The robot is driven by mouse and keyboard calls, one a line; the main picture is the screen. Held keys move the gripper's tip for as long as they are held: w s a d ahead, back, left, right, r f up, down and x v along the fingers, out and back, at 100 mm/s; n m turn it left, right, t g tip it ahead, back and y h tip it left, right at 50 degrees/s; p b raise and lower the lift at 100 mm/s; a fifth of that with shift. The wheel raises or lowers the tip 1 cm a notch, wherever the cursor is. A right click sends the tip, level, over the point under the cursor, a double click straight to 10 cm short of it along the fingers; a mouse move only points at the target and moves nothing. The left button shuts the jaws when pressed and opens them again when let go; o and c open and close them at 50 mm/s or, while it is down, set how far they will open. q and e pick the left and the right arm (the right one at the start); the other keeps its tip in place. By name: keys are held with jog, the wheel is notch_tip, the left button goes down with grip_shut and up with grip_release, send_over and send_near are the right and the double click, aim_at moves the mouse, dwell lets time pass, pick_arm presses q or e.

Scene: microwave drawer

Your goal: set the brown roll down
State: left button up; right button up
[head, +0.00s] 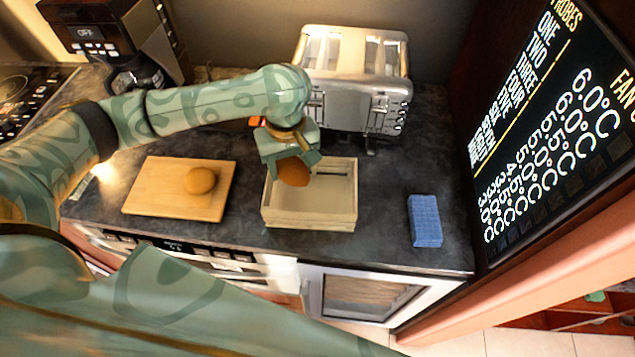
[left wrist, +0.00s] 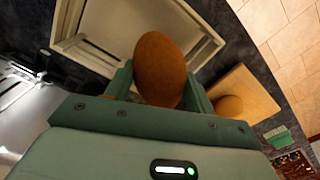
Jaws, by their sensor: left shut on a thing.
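The brown roll (head: 293,172) is held in my left gripper (head: 287,160), which is shut on it. In the left wrist view the roll (left wrist: 160,70) sits between the two green fingers. It is over the left part of a pale wooden crate (head: 310,217); I cannot tell whether it touches the crate. The crate shows behind the roll in the left wrist view (left wrist: 85,42). A second, lighter brown roll (head: 200,181) lies on a wooden board (head: 150,200) to the left. My right gripper is not in view.
A silver toaster (head: 352,80) stands behind the crate, close to my left arm. A blue block (head: 425,220) lies on the dark counter (head: 385,215) to the right. A coffee machine (head: 115,40) is at the back left. Bare counter lies between crate and blue block.

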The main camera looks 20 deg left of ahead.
aim_at(294, 199)
pick_arm(q)
notch_tip(294, 199, down, 10)
jog(key=b, duration=0.5)
jog(key=shift+r, duration=0.1)
jog(key=o, duration=0.7)
notch_tip(294, 199, up, 12)
jog(key=p, duration=0.6)
